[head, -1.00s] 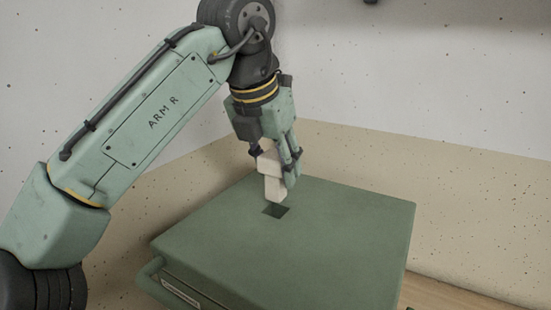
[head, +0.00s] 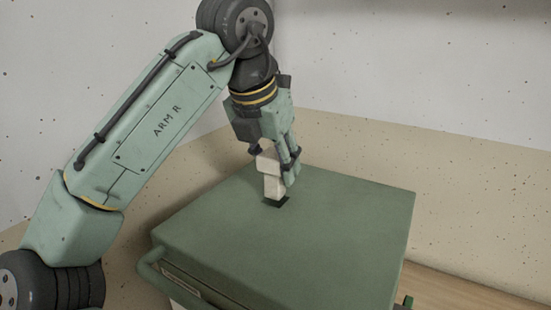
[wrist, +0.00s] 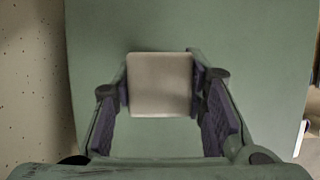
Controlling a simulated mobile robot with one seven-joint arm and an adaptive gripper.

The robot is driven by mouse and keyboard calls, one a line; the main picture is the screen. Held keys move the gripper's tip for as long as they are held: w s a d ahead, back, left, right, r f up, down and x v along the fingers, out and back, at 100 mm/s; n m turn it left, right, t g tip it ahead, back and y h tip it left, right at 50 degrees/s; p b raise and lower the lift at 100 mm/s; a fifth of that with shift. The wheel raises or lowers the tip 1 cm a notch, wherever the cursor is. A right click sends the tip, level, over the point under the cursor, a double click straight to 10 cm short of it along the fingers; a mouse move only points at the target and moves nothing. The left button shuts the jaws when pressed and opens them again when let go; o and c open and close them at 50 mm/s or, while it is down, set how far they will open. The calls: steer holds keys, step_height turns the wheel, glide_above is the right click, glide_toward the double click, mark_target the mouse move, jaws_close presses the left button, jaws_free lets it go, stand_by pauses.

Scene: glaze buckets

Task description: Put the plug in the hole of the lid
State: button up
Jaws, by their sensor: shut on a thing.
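The plug (head: 273,187) is a pale, off-white block with a wider upper part. My gripper (head: 281,178) is shut on it and holds it upright over the green lid (head: 340,215). In the wrist view the plug (wrist: 160,85) shows as a pale square between the two finger pads. The dark square hole (head: 282,202) shows partly beside the plug's lower end, which covers the rest of it. I cannot tell whether that end is just above the hole or slightly inside it. The wrist view hides the hole behind the plug.
The lid tops a box-like container with a green handle (head: 150,270) at its front left. A speckled wall stands behind, and a wooden surface (head: 450,290) shows at the lower right. The rest of the lid's top is clear.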

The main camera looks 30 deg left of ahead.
mark_target(275, 184)
steer(key=shift+f, duration=0.15)
steer(key=shift+f+b, duration=0.4)
steer(key=shift+f, duration=0.4)
steer(key=shift+f, duration=0.2)
steer(key=shift+f+b, duration=0.5)
steer(key=shift+f, duration=0.35)
steer(key=shift+f, duration=0.1)
stand_by(0.3)
steer(key=o, duration=1.3)
steer(key=shift+f, duration=0.1)
steer(key=shift+c, duration=0.2)
steer(key=shift+o, duration=0.3)
steer(key=shift+o, duration=0.9)
